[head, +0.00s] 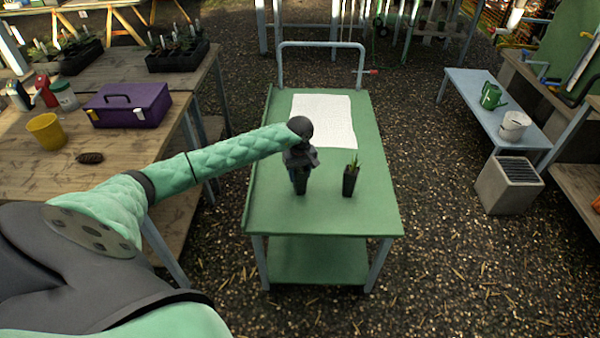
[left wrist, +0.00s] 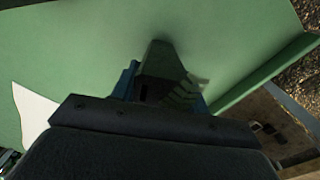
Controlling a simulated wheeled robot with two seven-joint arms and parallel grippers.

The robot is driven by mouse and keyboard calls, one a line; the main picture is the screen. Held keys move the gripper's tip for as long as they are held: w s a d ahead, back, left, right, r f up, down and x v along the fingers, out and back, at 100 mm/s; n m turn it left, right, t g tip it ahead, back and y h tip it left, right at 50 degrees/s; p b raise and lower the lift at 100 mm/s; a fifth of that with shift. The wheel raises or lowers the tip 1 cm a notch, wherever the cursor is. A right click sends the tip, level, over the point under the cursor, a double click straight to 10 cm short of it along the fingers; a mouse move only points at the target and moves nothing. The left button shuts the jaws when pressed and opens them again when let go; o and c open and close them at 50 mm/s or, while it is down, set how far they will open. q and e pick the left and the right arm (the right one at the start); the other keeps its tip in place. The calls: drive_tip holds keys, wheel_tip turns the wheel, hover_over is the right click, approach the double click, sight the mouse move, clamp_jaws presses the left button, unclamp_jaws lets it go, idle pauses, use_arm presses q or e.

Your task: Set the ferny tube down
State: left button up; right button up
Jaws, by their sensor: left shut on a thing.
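My left gripper (head: 300,170) is shut on a dark tube (head: 300,186), the ferny tube, over the front half of the green cart top. The tube looks about upright, its lower end at or close to the cart top; I cannot tell whether it touches. In the left wrist view the tube (left wrist: 158,62) sits between the blue fingers of the gripper (left wrist: 160,85), with pale green ferny leaves (left wrist: 184,96) beside it. The gripper hides most of its plant in the head view. My right gripper is not in view.
A second dark tube with upright green leaves (head: 350,178) stands on the green cart (head: 270,215), just right of the held one. A white sheet (head: 324,119) lies on the cart behind. The cart's front and left parts are bare. A wooden bench with a purple toolbox (head: 129,105) is at left.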

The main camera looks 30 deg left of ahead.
use_arm(q)
drive_tip(key=shift+f, duration=0.25)
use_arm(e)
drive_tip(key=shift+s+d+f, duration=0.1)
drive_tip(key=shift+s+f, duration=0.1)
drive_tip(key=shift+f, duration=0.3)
use_arm(q)
drive_tip(key=shift+f, duration=0.1)
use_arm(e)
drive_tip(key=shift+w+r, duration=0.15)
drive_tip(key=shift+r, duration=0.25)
use_arm(q)
drive_tip(key=o, duration=1.1)
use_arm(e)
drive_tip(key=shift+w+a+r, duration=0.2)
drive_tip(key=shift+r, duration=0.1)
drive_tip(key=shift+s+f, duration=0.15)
